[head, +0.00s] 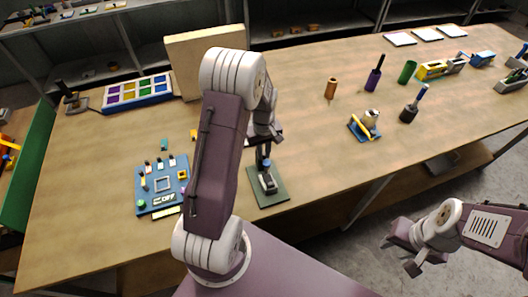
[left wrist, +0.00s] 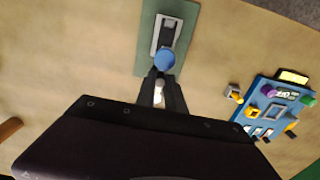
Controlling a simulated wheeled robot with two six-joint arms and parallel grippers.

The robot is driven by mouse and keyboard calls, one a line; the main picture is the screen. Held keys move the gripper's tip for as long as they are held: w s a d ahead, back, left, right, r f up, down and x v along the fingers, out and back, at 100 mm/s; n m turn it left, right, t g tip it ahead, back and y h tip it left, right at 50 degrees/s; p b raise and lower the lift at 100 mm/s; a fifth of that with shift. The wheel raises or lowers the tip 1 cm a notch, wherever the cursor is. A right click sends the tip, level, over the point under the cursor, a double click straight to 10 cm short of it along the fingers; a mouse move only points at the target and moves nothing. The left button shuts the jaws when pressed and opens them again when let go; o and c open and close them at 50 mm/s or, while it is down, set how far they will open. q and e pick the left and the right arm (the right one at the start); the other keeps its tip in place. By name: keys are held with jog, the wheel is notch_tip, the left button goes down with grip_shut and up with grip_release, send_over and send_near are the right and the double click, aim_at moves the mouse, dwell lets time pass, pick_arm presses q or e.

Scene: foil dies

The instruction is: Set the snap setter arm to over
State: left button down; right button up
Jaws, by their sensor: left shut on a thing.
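The snap setter (head: 268,184) stands on a dark green base plate near the table's front edge, just right of my left arm. In the left wrist view, its grey body (left wrist: 166,36) sits on the green plate (left wrist: 148,45), and its arm ends in a round blue knob (left wrist: 164,59). My left gripper (left wrist: 162,72) is shut on the setter arm at the knob, one dark finger on each side. In the head view my left gripper (head: 264,146) is partly hidden by my own arm. My right gripper (head: 404,252) is open and empty, off the table's front edge.
A blue circuit board (head: 162,186) lies left of my left arm, also in the left wrist view (left wrist: 275,108). Behind stand a tray of coloured squares (head: 137,92) and a tan board (head: 190,55). A blue-yellow tool (head: 364,127) and several handles stand to the right.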

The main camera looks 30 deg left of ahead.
aim_at(264, 154)
pick_arm(q)
jog(key=c, duration=1.5)
grip_release()
jog(key=shift+r, duration=0.1)
jog(key=shift+c, duration=0.2)
jog(key=shift+o, duration=0.7)
notch_tip(264, 154, up, 9)
jog(key=b, duration=0.1)
jog(key=shift+s, duration=0.1)
